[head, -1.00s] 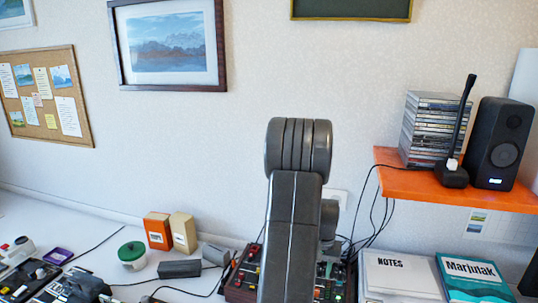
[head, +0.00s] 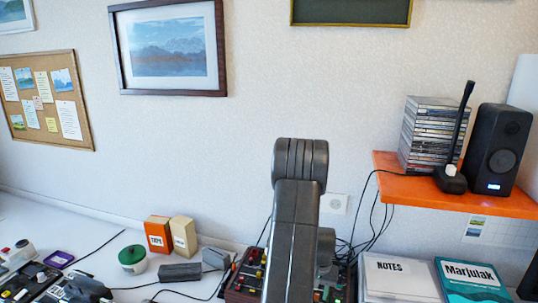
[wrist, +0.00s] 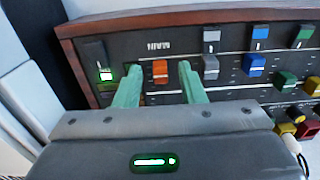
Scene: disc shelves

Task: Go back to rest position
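My gripper (wrist: 160,68) shows in the wrist view with two green fingers spread apart. An orange slider knob (wrist: 160,72) on a control panel lies between the fingertips in the picture, with a gap on either side. The fingers hold nothing. In the head view my arm rises in the middle and hides my gripper and part of the control panel (head: 247,275).
The panel has grey, blue and green knobs beside my gripper. An orange shelf (head: 510,203) at the right bears a speaker (head: 497,150), a microphone and stacked cases. Books (head: 398,277), boxes (head: 160,234) and cables crowd the desk.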

